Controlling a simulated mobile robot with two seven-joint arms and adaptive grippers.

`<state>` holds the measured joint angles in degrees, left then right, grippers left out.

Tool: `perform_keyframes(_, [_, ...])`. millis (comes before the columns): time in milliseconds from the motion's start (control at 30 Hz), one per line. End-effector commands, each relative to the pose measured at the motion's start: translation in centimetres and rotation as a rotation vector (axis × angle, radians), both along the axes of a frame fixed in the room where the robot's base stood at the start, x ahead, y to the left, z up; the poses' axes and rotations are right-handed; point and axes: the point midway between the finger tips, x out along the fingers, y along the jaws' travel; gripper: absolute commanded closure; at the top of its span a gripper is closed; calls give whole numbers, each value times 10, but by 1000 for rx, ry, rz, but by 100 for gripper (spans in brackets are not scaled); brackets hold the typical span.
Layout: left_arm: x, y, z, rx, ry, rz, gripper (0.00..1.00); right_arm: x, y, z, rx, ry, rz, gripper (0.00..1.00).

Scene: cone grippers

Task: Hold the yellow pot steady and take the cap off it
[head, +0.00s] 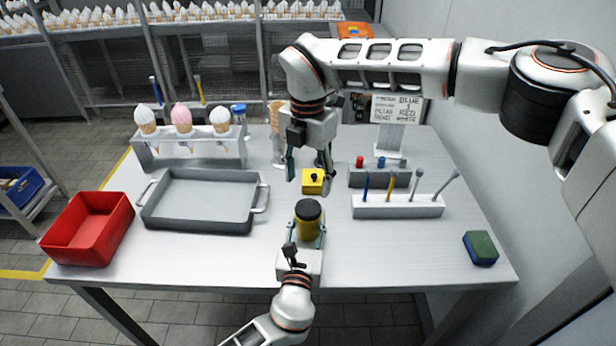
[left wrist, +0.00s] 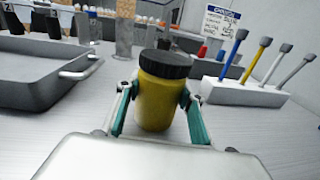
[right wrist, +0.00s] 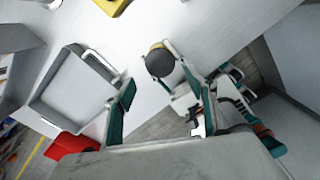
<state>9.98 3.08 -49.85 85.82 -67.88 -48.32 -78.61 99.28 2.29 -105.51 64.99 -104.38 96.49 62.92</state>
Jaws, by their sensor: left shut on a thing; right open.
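The yellow pot (head: 307,228) stands upright on the table with its black cap (head: 308,209) on top. The pot (left wrist: 157,98) and cap (left wrist: 166,63) fill the middle of the left wrist view. My left gripper (head: 304,240) is shut around the pot's sides, below the cap; its teal fingers (left wrist: 160,108) press on both sides. My right gripper (head: 307,168) is open and empty, above the table and behind the pot. In the right wrist view, the cap (right wrist: 159,58) shows beyond and between the open fingers (right wrist: 160,100).
A yellow block (head: 313,187) with a black knob sits behind the pot. A grey tray (head: 200,228) and red bin (head: 88,230) are to the left. A white holder (head: 398,211) with several coloured tools and a green-blue sponge (head: 480,248) are to the right.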

Motion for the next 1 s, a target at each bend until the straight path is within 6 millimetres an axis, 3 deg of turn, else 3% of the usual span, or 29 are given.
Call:
perform_keyframes(300, [0, 1, -1, 2, 2, 1, 100, 0, 0, 0, 1, -1, -565, 43])
perform_keyframes(500, [0, 1, -1, 2, 2, 1, 100, 0, 0, 0, 1, 0, -848, 43])
perform_keyframes(767, [0, 1, -2, 2, 2, 1, 100, 0, -1, -2, 1, 0, -1007, 43])
perform_keyframes(1000, [0, 1, -2, 2, 2, 1, 100, -1, 0, -30, -1, 3, -1015, 43])
